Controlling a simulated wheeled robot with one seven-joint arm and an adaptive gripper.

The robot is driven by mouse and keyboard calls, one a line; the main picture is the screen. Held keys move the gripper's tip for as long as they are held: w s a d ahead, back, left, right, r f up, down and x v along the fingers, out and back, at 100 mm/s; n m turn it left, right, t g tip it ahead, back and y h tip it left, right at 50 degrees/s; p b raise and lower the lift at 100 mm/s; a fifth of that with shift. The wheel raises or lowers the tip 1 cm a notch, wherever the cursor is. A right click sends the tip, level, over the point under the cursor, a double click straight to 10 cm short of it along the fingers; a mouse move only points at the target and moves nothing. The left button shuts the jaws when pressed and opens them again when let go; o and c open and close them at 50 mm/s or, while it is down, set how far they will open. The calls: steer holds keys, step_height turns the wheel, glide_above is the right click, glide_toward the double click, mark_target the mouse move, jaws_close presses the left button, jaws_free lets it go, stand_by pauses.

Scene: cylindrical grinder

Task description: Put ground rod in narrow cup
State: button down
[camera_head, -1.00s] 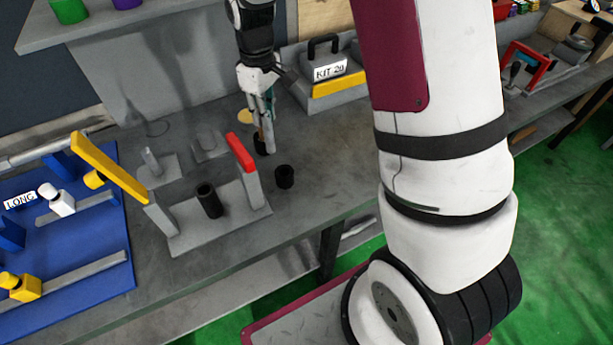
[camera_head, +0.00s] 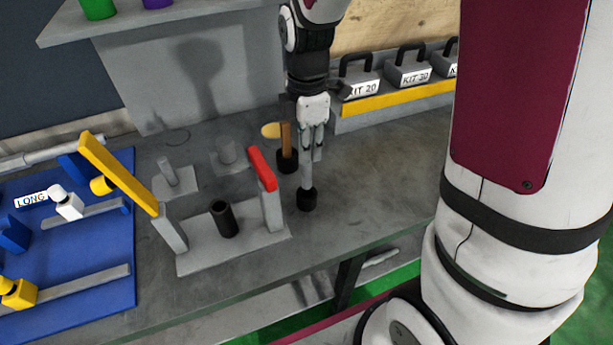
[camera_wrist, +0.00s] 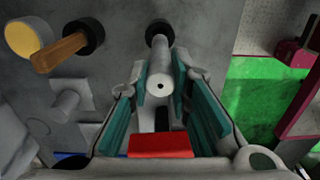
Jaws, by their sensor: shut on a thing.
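My gripper (camera_head: 312,145) is shut on a grey metal rod (camera_head: 306,172) and points down over the bench. The rod also shows between the teal finger pads in the wrist view (camera_wrist: 160,78), its near end with a small hole. The rod is upright, and its lower end meets the mouth of a small black cup (camera_head: 307,200), seen in the wrist view (camera_wrist: 152,31). The end looks to be inside; how deep is hidden. A second black cup (camera_head: 287,162), just behind to the left, holds a brown rod (camera_head: 286,137).
A grey fixture (camera_head: 195,260) with a black tube (camera_head: 223,218), a red-topped post (camera_head: 263,168) and a yellow bar (camera_head: 117,174) stands left. A blue board (camera_head: 100,285) lies further left. Kit boxes (camera_head: 359,78) stand behind. Bench to the right is clear.

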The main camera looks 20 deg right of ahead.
mark_target(307, 168)
steer(key=shift+f, duration=3.2)
steer(key=c, duration=1.5)
jaws_free()
steer(key=shift+o, duration=0.2)
